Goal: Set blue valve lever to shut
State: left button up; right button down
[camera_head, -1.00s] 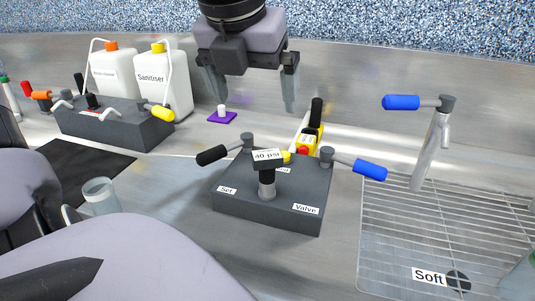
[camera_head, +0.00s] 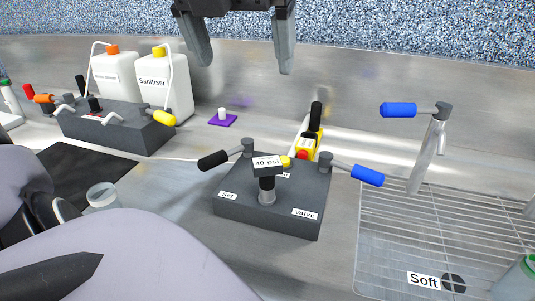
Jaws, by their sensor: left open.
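The blue valve lever (camera_head: 367,175) sticks out to the right and slightly toward me from a grey post on the dark block (camera_head: 270,219), by the label "Valve". A black lever (camera_head: 214,160) on the same block, by the label "Set", points left. A gauge post (camera_head: 267,181) reading "40 psi" stands between them. My left gripper (camera_head: 245,66) is open and empty at the top of the view, with its fingers pointing down. It is apart from the block and the lever, and its upper part is cut off. My right gripper is not in view.
A tap with another blue lever (camera_head: 398,110) stands at right beside a wire drain grid (camera_head: 385,260) labelled "Soft". A yellow and red device (camera_head: 312,143) with a black handle stands behind the block. A second lever block (camera_head: 115,132) and white bottles (camera_head: 165,85) are at left.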

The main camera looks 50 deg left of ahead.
aim_at(326, 159)
jog(key=k+l, duration=0.45)
jog(key=l, duration=0.25)
jog(key=k+l, duration=0.25)
jog(key=l, duration=0.15)
